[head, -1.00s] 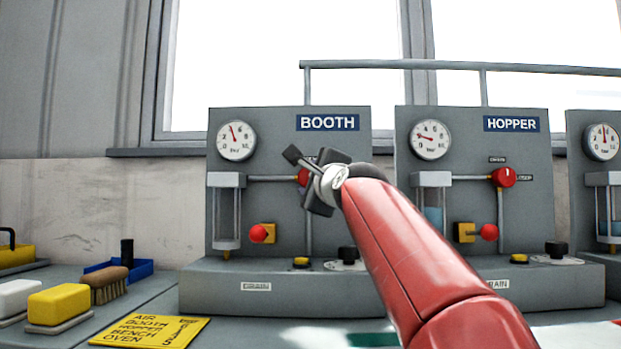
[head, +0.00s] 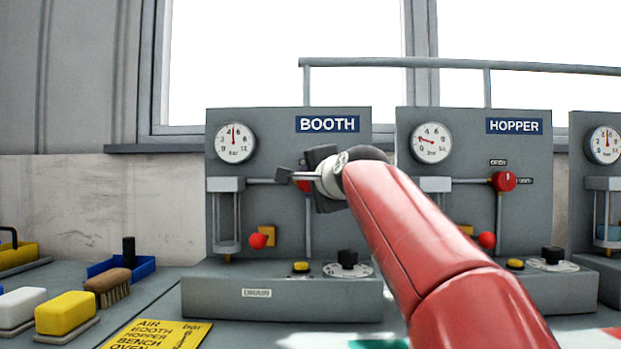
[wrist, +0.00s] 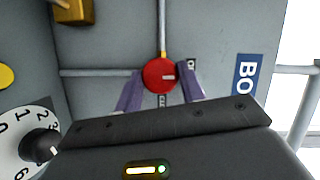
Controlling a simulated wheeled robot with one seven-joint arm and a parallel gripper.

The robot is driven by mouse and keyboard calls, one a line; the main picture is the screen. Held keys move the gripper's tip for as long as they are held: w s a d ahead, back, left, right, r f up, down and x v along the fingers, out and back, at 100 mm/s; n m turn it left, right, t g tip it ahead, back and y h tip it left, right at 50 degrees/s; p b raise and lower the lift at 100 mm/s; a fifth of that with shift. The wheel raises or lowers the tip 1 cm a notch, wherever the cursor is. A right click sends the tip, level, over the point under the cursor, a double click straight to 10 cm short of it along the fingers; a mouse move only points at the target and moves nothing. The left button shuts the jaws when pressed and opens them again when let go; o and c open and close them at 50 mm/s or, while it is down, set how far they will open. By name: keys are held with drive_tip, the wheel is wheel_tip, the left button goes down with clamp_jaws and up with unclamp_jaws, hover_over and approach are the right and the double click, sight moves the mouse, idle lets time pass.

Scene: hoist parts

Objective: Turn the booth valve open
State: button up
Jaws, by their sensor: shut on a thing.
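The booth valve's red round knob (wrist: 158,75) sits between the two fingers of my gripper (wrist: 163,85) in the wrist view, and the gripper is shut on it. A pale mark on the knob points right in that view, towards the label (wrist: 192,63) on the BOOTH sign side. In the head view my gripper (head: 303,175) is at the booth panel (head: 270,215), with only a bit of red knob (head: 304,186) showing; the rest is hidden. The booth gauge (head: 234,143) has its needle pointing about straight up.
The hopper panel (head: 530,215) with its own red valve (head: 503,181) stands to the right. A red ball lever (head: 258,240), yellow button (head: 301,267) and black dial (head: 347,260) are below. Sponges, a brush (head: 108,286) and a yellow card (head: 150,335) lie at left.

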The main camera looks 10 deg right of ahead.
idle(0.3)
drive_tip(key=o, duration=1)
drive_tip(key=s, duration=0.5)
drive_tip(key=s+d+b, duration=0.1)
drive_tip(key=s, duration=0.1)
drive_tip(key=shift+s+r, duration=0.3)
drive_tip(key=shift+s, duration=0.05)
